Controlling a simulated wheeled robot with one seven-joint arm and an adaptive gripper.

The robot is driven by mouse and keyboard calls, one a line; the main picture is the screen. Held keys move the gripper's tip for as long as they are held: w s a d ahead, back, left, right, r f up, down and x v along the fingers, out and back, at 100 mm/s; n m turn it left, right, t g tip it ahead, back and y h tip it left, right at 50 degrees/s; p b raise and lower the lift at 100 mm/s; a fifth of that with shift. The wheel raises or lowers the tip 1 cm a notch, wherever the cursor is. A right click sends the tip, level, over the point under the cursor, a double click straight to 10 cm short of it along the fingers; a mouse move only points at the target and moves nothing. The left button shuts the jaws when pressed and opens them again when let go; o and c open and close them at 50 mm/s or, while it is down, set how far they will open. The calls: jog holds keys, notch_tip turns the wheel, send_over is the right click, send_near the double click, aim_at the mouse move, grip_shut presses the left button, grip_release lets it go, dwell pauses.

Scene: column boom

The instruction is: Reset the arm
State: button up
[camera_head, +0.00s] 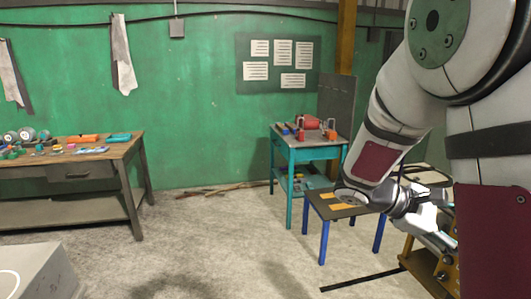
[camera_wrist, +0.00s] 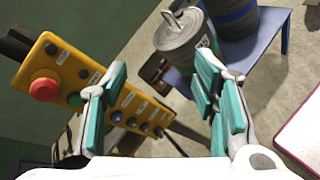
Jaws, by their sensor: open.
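My arm reaches down the right side of the head view, with my gripper (camera_head: 430,218) low at the right, beside a small blue-legged table. In the wrist view my gripper (camera_wrist: 160,85) has its two teal-padded fingers spread apart, with nothing held between them. A yellow control box (camera_wrist: 72,72) with a red mushroom button and several smaller knobs lies behind the left finger and the gap. I cannot tell how far it is from the fingers.
The small table (camera_head: 327,208) stands close left of my gripper. A teal workbench (camera_head: 315,153) with red tools is behind it. A wooden workbench (camera_head: 115,155) stands at left. In the wrist view, a grey tin (camera_wrist: 181,40) is near the right finger. The middle floor is clear.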

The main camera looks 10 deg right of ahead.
jog(key=s+a+r+m+t+y, duration=0.1)
jog(key=s+a+m+t+y, duration=0.1)
jog(key=a, duration=0.6)
jog(key=s+a+r+m+t+y, duration=0.1)
jog(key=s+a+t+y, duration=0.3)
jog(key=a, duration=0.4)
jog(key=s+a+r+m+t+y, duration=0.2)
jog(key=s+a+m+t+y, duration=0.1)
jog(key=a+y, duration=0.4)
jog(key=shift+s+a+t, duration=0.35)
jog(key=shift+a+t, duration=0.45)
jog(key=shift+a, duration=0.3)
jog(key=shift+d, duration=0.1)
